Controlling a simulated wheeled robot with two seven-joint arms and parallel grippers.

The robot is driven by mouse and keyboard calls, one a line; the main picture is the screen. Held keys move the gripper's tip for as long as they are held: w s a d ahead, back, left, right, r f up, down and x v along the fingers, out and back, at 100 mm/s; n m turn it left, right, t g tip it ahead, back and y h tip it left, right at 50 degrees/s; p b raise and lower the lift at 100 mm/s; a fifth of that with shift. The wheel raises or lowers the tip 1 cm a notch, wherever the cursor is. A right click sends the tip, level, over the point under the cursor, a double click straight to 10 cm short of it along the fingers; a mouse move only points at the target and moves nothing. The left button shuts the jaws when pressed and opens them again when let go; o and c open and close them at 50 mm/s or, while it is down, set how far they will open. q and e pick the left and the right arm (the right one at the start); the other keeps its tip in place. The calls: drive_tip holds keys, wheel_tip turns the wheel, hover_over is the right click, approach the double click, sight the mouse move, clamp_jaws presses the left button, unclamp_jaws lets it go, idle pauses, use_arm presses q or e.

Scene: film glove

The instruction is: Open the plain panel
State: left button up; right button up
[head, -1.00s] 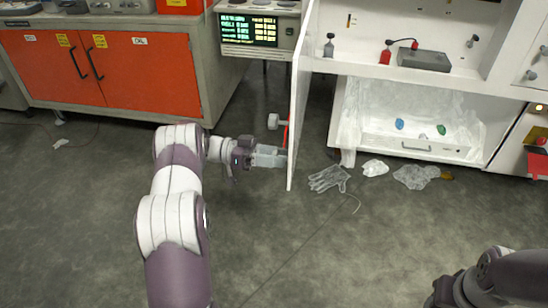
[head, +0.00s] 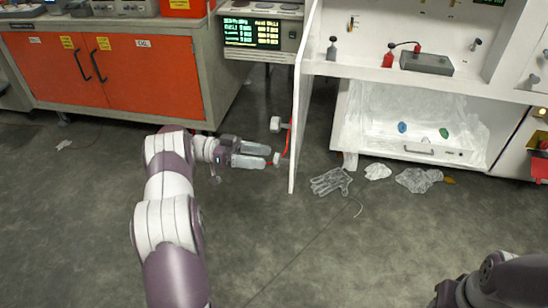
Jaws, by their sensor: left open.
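The plain panel (head: 299,110) is a white door that stands swung out from the white cabinet, seen nearly edge-on. A red handle (head: 287,140) with white end mounts is on its left face. My left gripper (head: 270,156) is just left of the panel, beside the lower end of the handle. Its two pale fingers are apart with nothing held between them. The tips are close to the lower mount; whether they touch it I cannot tell. Part of my right arm shows at the bottom right, with its gripper out of view.
The open cabinet bay (head: 400,110) holds a clear plastic liner and small coloured items. A clear glove (head: 330,181) and crumpled white pieces lie on the floor before it. An orange-doored bench (head: 150,75) stands at the back left.

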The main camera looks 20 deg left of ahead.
use_arm(q)
drive_tip(key=v, duration=0.7)
drive_tip(key=shift+a, duration=0.15)
